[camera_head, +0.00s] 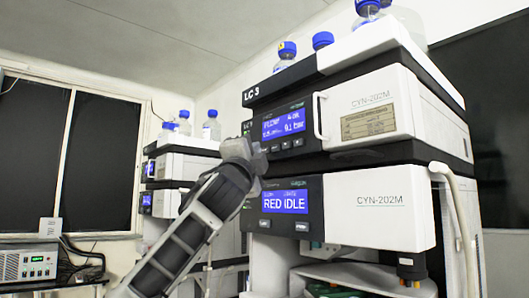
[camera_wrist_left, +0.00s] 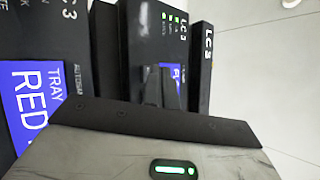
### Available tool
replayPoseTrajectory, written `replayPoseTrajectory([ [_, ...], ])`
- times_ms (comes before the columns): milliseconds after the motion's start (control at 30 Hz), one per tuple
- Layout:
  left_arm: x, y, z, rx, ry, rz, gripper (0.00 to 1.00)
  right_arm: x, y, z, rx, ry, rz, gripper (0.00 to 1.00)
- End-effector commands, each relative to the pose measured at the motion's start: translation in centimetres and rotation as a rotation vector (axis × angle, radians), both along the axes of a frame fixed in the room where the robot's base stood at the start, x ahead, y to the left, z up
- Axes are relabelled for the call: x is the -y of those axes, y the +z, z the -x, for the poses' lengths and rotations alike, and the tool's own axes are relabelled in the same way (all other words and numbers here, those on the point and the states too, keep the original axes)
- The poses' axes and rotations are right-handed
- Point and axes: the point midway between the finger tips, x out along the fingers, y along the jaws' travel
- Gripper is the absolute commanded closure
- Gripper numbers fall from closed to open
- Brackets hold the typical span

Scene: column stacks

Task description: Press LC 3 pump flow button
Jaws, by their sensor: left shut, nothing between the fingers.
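The LC 3 stack stands at the right in the head view. Its upper module, the pump (camera_head: 370,108), has a blue display (camera_head: 284,124) with flow and bar readings. A row of small buttons (camera_head: 287,145) lies under that display; their labels are too small to read. My left gripper (camera_head: 258,160) is shut and empty, at the lower left of the pump's panel, partly covering its corner. I cannot tell whether it touches the panel. In the left wrist view the shut fingers (camera_wrist_left: 161,88) point at the dark panel and hide part of its display. My right gripper is not in view.
Below the pump is a module (camera_head: 375,207) with a "RED IDLE" display (camera_head: 286,201). A white handle (camera_head: 318,116) and a hose (camera_head: 458,205) stick out. Bottles (camera_head: 286,53) stand on top. Another stack (camera_head: 182,165) is behind, left. A grey box (camera_head: 27,263) is far left.

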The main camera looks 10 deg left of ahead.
Motion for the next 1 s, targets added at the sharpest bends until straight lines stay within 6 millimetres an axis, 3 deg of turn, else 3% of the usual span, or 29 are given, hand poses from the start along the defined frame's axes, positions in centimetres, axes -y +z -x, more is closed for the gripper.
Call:
replayPoseTrajectory([
  [433, -0.5, -0.1, 0.6, 0.001, 0.001, 0.001, 1.00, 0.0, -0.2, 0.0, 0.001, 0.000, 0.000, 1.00],
  [1000, -3.3, -0.1, 4.2, 0.000, -0.001, -0.001, 1.00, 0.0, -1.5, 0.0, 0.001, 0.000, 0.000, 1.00],
])
